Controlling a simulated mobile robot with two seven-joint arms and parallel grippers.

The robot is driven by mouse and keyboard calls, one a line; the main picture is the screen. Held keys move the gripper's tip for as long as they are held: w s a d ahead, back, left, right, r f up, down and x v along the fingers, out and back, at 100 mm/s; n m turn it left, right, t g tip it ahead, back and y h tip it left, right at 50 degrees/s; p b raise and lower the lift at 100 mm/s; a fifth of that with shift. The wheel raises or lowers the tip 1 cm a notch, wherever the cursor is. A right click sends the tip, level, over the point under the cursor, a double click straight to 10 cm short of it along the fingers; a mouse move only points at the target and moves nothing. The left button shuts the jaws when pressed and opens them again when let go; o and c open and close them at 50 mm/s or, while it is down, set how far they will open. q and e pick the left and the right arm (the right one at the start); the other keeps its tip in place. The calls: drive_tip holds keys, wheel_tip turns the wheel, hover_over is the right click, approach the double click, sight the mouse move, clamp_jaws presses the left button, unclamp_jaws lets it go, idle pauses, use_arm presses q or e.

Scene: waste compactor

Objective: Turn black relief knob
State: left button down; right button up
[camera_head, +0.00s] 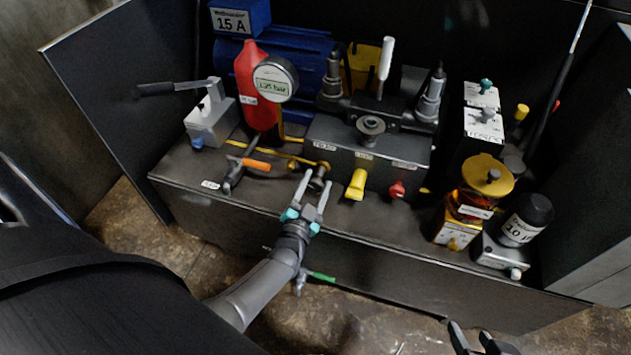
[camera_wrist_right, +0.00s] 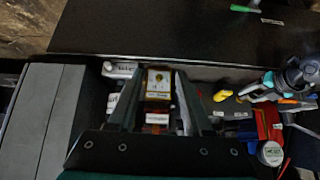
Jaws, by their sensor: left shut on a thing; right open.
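A dark relief knob (camera_head: 319,180) sticks out from the front of the grey valve block (camera_head: 345,150), at its lower left. My left gripper (camera_head: 313,183) reaches up from the front with one finger on each side of the knob, shut on it. The fingers partly hide the knob. In the right wrist view my left gripper (camera_wrist_right: 285,90) shows at the right edge, where its grip is unclear. My right gripper (camera_head: 476,340) is at the bottom edge of the head view, open and empty, apart from the bench. Its fingers also show in the right wrist view (camera_wrist_right: 157,100).
A yellow knob (camera_head: 356,184) and a red knob (camera_head: 397,190) sit right of the relief knob. An orange-handled valve (camera_head: 256,164) is to its left. A gauge (camera_head: 275,79) reads about 125 bar. An amber filter bowl (camera_head: 468,205) stands at right.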

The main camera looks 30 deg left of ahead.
use_arm(q)
drive_tip(key=m, duration=0.2)
drive_tip(key=shift+d+m+p, duration=0.1)
drive_tip(key=shift+m+p, duration=0.2)
drive_tip(key=shift+m, duration=0.1)
drive_tip(key=m, duration=0.2)
drive_tip(key=shift+f+m, duration=0.1)
drive_tip(key=shift+m, duration=0.3)
drive_tip(key=m, duration=0.3)
drive_tip(key=shift+f+m, duration=0.15)
drive_tip(key=shift+m, duration=1.55)
use_arm(e)
drive_tip(key=shift+s+d+r+g+h, duration=0.25)
drive_tip(key=shift+s+d+g+h, duration=0.15)
drive_tip(key=shift+s+d+g, duration=0.4)
drive_tip(key=shift+d, duration=0.1)
use_arm(q)
drive_tip(key=shift+c, duration=1.4)
unclamp_jaws()
use_arm(e)
drive_tip(key=shift+f, duration=0.1)
